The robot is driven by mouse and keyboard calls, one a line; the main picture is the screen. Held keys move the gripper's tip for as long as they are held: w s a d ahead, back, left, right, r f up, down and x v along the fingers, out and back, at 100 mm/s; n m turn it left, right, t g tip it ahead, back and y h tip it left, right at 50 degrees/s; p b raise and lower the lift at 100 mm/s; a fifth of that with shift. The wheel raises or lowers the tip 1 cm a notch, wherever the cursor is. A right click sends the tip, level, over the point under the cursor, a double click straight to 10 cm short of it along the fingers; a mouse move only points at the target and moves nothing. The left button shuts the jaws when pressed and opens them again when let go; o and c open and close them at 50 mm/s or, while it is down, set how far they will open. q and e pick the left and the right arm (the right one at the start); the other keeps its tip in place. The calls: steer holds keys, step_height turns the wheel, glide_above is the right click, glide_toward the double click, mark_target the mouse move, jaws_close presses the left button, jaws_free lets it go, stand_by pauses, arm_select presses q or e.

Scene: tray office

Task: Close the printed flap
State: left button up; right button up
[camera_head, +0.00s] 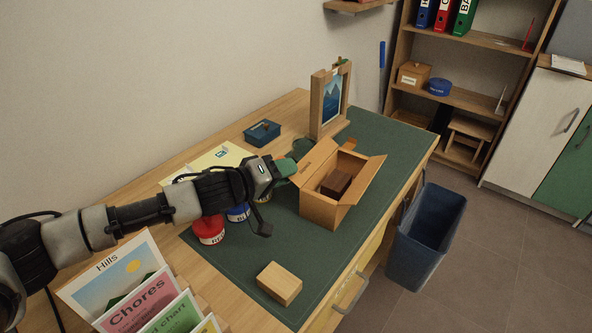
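An open brown cardboard box (318,208) stands on the green desk mat with a dark brown block (337,183) inside. One flap (314,158) stands up on its left side, and another flap (367,176) is spread out to the right. I cannot make out print on either flap. My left gripper (284,168) is just left of the box, close to the left flap; I cannot tell whether they touch. Its fingers are seen from the side and partly hidden, so their opening is unclear. My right gripper is not in view.
A light wooden block (279,284) lies on the mat in front of the box. Red (209,230) and blue (238,212) tubs sit under my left arm. A framed picture (332,98) and a blue box (262,133) stand behind. A bin (426,238) is beside the desk.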

mark_target(314, 159)
arm_select(q)
steer(key=shift+x, duration=1.7)
jaws_close()
